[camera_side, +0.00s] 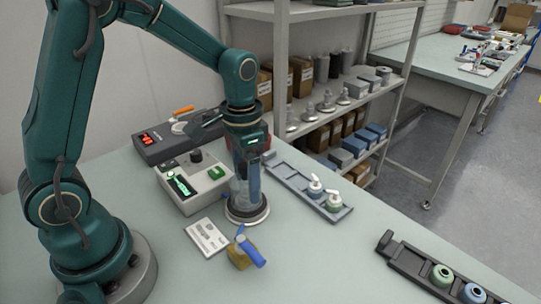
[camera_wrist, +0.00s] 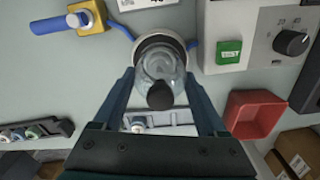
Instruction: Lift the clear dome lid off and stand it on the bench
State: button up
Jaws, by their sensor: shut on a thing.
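The clear dome lid (camera_side: 238,190) is over a round metal-rimmed base (camera_side: 247,216) on the bench. In the wrist view the dome (camera_wrist: 158,62) shows as clear glass with a dark knob on top, inside the pale ring of the base (camera_wrist: 160,39). My gripper (camera_side: 247,182) points down over it, and its fingers (camera_wrist: 160,82) lie either side of the dome, shut on it. The dome looks upright. The fingers partly hide it in the side view, and I cannot tell whether its rim touches the base.
A control box (camera_side: 192,183) stands left of the base. A white card (camera_side: 207,238) and a brass block with blue handle (camera_side: 242,252) lie in front. A tray with bottles (camera_side: 300,190) is to the right, and a dark rack (camera_side: 430,275) farther right. Bench between them is clear.

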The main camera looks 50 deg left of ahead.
jog(key=shift+r, duration=0.15)
notch_tip(320, 180, up, 4)
jog(key=s+a+r, duration=0.5)
jog(key=a+r, duration=0.1)
jog(key=a, duration=0.4)
jog(key=w+d+f+m, duration=0.1)
jog(key=w+d+m, duration=0.3)
jog(key=w+d, duration=0.4)
jog(key=d+f+m, duration=0.4)
jog(key=d, duration=0.8)
jog(key=shift+f, duration=1)
